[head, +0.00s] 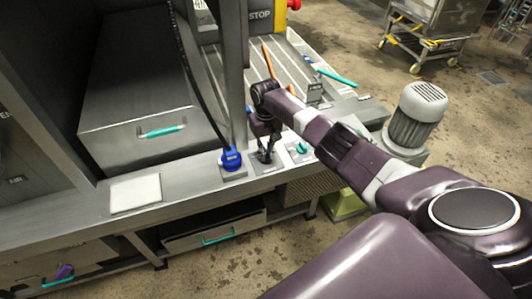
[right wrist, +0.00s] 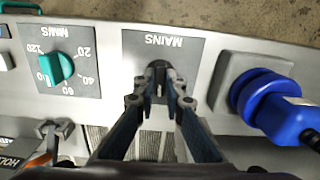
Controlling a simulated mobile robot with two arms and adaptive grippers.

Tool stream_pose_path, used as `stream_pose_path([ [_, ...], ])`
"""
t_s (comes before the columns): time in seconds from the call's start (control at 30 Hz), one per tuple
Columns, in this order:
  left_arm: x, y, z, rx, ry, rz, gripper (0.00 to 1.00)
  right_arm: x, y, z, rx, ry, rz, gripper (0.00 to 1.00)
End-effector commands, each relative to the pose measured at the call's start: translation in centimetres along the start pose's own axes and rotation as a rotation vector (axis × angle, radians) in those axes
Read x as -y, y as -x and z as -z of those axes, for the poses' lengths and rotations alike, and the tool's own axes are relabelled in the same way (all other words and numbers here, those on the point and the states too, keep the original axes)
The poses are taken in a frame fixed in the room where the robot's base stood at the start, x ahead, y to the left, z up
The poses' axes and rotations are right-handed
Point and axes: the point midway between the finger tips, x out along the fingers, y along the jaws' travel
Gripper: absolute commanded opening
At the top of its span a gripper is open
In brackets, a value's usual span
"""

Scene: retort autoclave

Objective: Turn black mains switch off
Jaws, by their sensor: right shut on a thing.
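The black mains switch (right wrist: 158,68) sits on a dark grey plate marked MAINS (right wrist: 188,50) in the right wrist view. My right gripper (right wrist: 160,88) is shut on the switch, with one finger on each side of it. In the head view my right gripper (head: 266,156) points down onto the same plate (head: 257,170) on the grey ledge. There the gripper largely hides the switch, so its on or off position cannot be told. My left gripper is not in view.
A blue plug (head: 231,159) with a black cable stands left of the plate in the head view. A grey motor (head: 417,112) stands farther right. A white pad (head: 135,194) lies on the ledge.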

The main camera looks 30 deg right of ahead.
Motion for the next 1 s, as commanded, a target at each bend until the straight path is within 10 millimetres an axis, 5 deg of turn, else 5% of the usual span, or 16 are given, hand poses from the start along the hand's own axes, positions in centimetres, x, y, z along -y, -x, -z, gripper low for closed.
stream_pose_path([
  [0.6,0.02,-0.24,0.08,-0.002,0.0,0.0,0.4,0.01,0.08,0.08,-0.002,0.548,0.0,0.0],
  [1.0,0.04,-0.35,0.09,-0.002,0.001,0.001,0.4,-0.02,0.13,0.11,-0.003,0.727,-0.002,0.0],
])
